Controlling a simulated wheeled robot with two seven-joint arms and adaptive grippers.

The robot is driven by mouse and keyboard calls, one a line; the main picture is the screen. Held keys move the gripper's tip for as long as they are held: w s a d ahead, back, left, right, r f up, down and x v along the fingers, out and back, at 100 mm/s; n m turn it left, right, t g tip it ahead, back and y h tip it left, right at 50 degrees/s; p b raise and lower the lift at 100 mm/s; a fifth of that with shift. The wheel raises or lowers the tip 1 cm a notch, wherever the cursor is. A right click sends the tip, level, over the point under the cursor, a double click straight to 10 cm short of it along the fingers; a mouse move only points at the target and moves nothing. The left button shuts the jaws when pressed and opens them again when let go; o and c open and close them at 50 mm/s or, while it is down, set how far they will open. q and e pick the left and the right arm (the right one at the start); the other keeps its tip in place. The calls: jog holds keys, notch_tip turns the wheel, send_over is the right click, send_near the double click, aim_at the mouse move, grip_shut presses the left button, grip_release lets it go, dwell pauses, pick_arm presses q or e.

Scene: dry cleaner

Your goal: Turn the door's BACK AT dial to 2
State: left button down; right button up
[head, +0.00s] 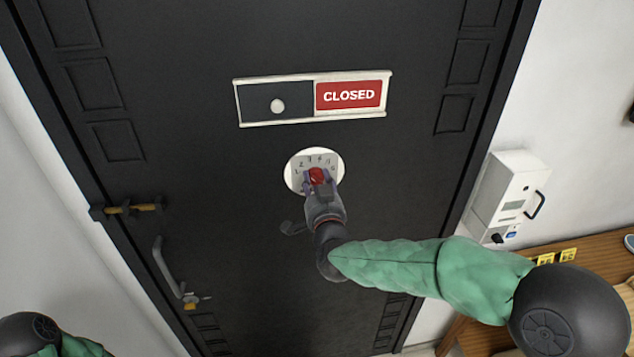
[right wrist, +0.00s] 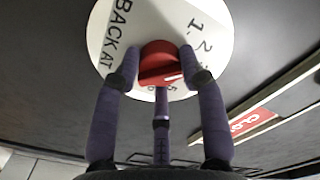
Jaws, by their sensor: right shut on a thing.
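The BACK AT dial is a white disc (right wrist: 232,22) on the dark door, with a red knob (right wrist: 158,62) at its middle. In the head view the red knob (head: 317,176) sits below an arc of small numbers. My right gripper (head: 319,185) has its fingers around the knob, shut on it, also in the right wrist view (right wrist: 160,72). A white mark on the knob points to the right, toward the number arc; the finger hides part of the numbers, so I cannot tell the exact one. The 1 and 2 show clear of the fingers. My left gripper is out of view.
A sliding sign (head: 276,103) showing red CLOSED is above the dial. A door handle (head: 166,268) and a brass-coloured latch (head: 130,208) are at the door's left. A white box (head: 508,197) hangs on the right wall, above a wooden counter (head: 598,253).

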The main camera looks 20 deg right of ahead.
dwell(0.3)
jog(key=o, duration=1.1)
jog(key=shift+o, duration=0.2)
jog(key=v, duration=1.2)
jog(key=shift+f, duration=0.1)
